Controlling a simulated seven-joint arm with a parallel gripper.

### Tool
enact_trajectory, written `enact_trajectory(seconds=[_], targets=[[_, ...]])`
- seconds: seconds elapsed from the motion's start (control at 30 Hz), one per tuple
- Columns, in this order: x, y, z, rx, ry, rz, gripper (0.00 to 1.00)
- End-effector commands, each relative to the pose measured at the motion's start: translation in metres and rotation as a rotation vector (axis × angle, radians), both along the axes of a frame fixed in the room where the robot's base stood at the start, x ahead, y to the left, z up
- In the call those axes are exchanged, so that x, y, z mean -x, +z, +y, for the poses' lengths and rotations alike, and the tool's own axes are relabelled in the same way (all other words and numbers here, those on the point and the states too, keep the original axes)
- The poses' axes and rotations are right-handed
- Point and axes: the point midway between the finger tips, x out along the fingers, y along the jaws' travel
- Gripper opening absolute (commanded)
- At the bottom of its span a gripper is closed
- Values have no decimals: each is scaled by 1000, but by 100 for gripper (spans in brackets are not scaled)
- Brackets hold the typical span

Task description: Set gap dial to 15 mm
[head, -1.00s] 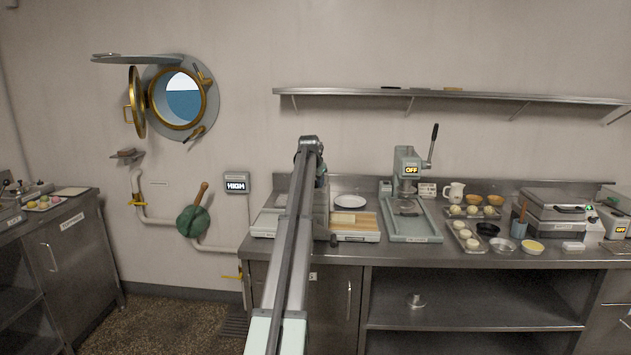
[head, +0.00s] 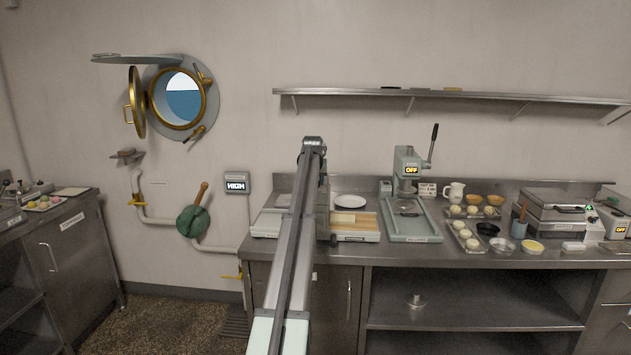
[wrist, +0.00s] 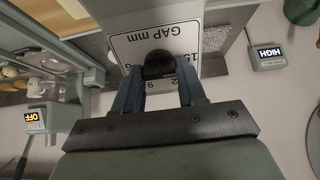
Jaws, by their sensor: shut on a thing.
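The gap dial is a dark round knob (wrist: 158,65) on a white plate marked "GAP mm" (wrist: 128,44), seen upside down in the wrist view. The numbers 15, 12 and 9 show around it, partly covered. My gripper (wrist: 160,72) has its two blue-grey fingers on either side of the knob and is shut on it. Which number the dial points at cannot be told. In the head view my arm hides the dial and the gripper.
A press (head: 409,168) reading OFF stands further right, by trays of dough balls (head: 470,241). A wall display (head: 236,186) reads HIGH. A shelf (head: 450,97) runs above.

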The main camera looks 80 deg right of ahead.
Motion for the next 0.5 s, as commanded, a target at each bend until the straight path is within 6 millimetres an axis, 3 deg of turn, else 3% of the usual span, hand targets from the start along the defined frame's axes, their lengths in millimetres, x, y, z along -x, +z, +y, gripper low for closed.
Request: enact_trajectory(seconds=[0.37,0.4,0.5], targets=[[0,-1,1,-2,6,3,10],[0,-1,1,-3,6,3,42],[0,-1,1,-2,5,3,52]])
